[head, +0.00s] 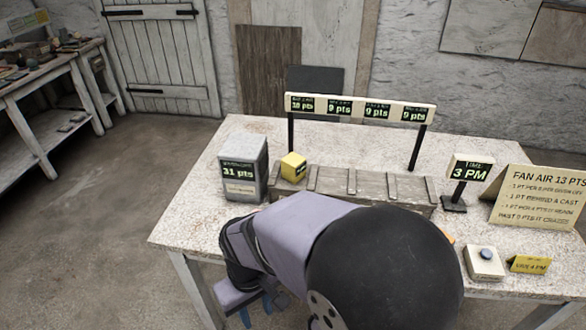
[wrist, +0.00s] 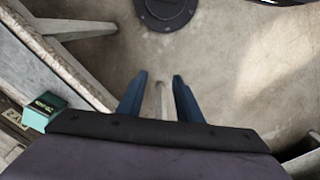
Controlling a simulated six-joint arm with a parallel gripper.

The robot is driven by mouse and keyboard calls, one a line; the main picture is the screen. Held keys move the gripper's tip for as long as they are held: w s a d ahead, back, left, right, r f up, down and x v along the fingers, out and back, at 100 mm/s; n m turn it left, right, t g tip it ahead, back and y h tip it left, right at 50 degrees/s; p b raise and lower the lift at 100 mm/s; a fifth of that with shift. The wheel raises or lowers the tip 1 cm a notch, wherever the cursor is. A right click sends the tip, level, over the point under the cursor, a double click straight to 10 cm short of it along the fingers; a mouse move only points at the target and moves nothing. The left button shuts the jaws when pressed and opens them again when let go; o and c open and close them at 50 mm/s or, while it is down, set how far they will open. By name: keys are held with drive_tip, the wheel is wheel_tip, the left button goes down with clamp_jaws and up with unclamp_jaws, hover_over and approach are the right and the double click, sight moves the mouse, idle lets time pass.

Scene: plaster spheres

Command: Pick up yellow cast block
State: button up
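My gripper (head: 257,310) is low at the table's front edge, left of centre, apart from the block and nearer the camera. In the wrist view my gripper (wrist: 159,88) shows two blue fingers spread apart with nothing held between them; floor and a pale leg show beyond. The yellow block is not visible in the wrist view.
A grey box reading 31 pts (head: 244,168) stands left of the block. A display rail (head: 360,107) on posts spans behind the crate. A time sign (head: 468,170) and button box (head: 484,262) are at right. The wrist view shows a teal block (wrist: 45,108) at left.

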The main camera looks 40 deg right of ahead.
drive_tip(key=o, duration=0.8)
drive_tip(key=w+d+r+m, duration=0.2)
drive_tip(key=w+d+r, duration=0.1)
drive_tip(key=w, duration=0.5)
drive_tip(key=w+d+r+m, duration=0.2)
drive_tip(key=w+r, duration=0.1)
drive_tip(key=w, duration=0.4)
drive_tip(key=m+t+h+p, duration=0.15)
drive_tip(key=m+h, duration=0.25)
drive_tip(key=m, duration=0.5)
approach(291, 160)
drive_tip(key=w+a, duration=0.1)
drive_tip(key=a, duration=0.3)
drive_tip(key=d+f+m, duration=0.1)
drive_tip(key=d+f, duration=0.1)
drive_tip(key=d+f+m, duration=0.1)
drive_tip(key=d+f, duration=0.1)
drive_tip(key=d, duration=0.1)
drive_tip(key=shift+s+d+f, duration=0.1)
drive_tip(key=shift+d+f, duration=0.15)
drive_tip(key=shift+f, duration=0.15)
drive_tip(key=shift+x, duration=1)
drive_tip(key=shift+s+p+x, duration=0.2)
drive_tip(key=shift+p+x, duration=0.65)
drive_tip(key=shift+x, duration=0.6)
drive_tip(key=shift+s+p+x, duration=0.15)
drive_tip(key=shift+p+x, duration=0.65)
drive_tip(key=shift+x, duration=0.65)
